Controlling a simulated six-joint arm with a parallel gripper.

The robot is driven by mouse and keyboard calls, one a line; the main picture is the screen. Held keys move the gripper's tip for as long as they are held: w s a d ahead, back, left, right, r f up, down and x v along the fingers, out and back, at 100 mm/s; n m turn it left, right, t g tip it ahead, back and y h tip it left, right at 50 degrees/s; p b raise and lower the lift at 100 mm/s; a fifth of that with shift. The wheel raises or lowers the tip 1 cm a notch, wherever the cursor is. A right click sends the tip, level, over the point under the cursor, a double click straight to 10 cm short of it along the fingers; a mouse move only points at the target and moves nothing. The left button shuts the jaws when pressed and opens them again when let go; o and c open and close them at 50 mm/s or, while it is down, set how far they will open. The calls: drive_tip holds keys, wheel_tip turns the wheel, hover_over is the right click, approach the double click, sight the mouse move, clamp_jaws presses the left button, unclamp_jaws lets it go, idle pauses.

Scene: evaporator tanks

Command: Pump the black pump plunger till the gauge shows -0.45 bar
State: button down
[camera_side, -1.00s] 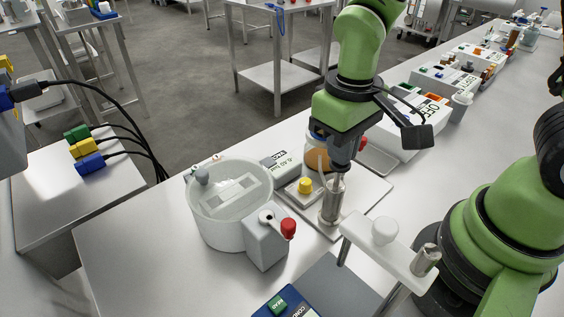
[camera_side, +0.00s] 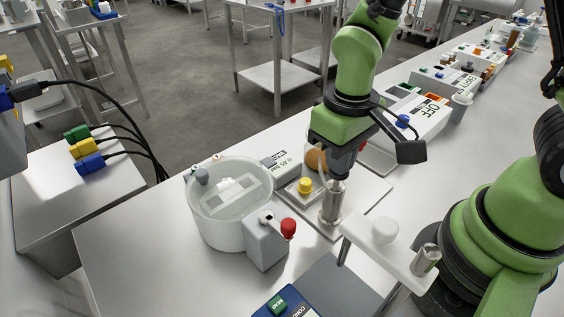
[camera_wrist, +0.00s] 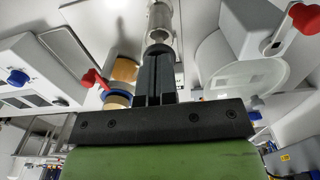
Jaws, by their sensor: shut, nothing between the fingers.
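The pump is an upright metal cylinder (camera_side: 331,208) on a pale base plate; it also shows in the wrist view (camera_wrist: 160,22). My gripper (camera_side: 337,175) is right above its top, pointing down, with its fingers shut together. In the wrist view the fingers (camera_wrist: 157,98) reach to a dark round piece (camera_wrist: 158,49) at the cylinder's end, which looks like the plunger's top. The plunger's rod is hidden now. The grey gauge box (camera_side: 283,153) behind the pump has a small display that seems to read about 0.45 bar; its sign is unclear.
A yellow knob (camera_side: 305,186) sits just left of the pump. A white tank (camera_side: 218,225) with a clear lid and a red-handled valve (camera_side: 288,228) stands further left. An orange-brown jar (camera_side: 315,158) is close behind my gripper. A white bracket (camera_side: 390,255) stands front right.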

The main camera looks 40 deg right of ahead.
drive_tip(key=shift+r, duration=2)
wheel_tip(320, 180, up, 5)
drive_tip(key=s+d+r+m+t+y, duration=0.2)
drive_tip(key=s+d+r+m+t, duration=0.1)
drive_tip(key=s+r+t, duration=0.4)
wheel_tip(320, 180, up, 2)
drive_tip(key=shift+s+d+r+m, duration=0.25)
drive_tip(key=shift+s+m, duration=0.25)
drive_tip(key=shift+s, duration=0.15)
